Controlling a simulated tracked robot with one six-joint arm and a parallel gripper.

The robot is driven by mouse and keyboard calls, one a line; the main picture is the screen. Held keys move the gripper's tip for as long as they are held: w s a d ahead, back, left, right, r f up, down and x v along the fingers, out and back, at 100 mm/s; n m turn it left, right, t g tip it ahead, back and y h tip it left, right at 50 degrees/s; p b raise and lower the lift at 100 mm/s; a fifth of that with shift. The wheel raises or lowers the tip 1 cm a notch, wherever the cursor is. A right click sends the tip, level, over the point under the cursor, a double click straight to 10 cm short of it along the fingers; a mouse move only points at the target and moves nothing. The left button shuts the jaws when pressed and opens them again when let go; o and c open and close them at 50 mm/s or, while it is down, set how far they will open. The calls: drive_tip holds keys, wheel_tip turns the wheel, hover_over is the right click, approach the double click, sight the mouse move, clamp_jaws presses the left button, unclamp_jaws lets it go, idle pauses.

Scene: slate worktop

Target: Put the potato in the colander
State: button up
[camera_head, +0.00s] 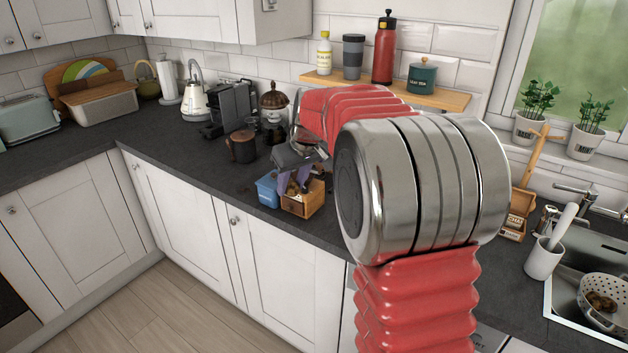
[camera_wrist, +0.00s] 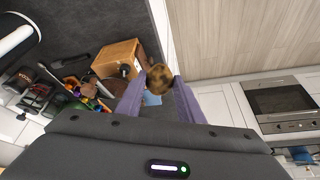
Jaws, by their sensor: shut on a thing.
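My gripper (camera_head: 293,186) has purple fingers and points down over the worktop's front edge in the head view. In the wrist view my gripper (camera_wrist: 160,82) is shut on the potato (camera_wrist: 159,76), a brown round lump between the fingertips. The potato is hard to make out in the head view. The white colander (camera_head: 617,326) with holes sits in the sink at the far right, well away from my gripper. Some brown lumps lie in it. The colander is not in the wrist view.
A wooden box (camera_head: 316,198) and a blue container (camera_head: 267,190) stand close under my gripper. A dark mug (camera_head: 241,146) and a coffee machine (camera_head: 231,108) are behind, to the left. A white crock (camera_head: 543,260) stands beside the sink (camera_head: 565,312). My arm hides the middle of the worktop.

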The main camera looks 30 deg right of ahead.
drive_tip(key=w+a+n, duration=0.1)
drive_tip(key=a+n, duration=0.1)
drive_tip(key=a, duration=1.3)
drive_tip(key=shift+a+f+y, duration=0.25)
drive_tip(key=shift+a+y, duration=0.1)
drive_tip(key=shift+y, duration=0.05)
drive_tip(key=shift+d, duration=0.1)
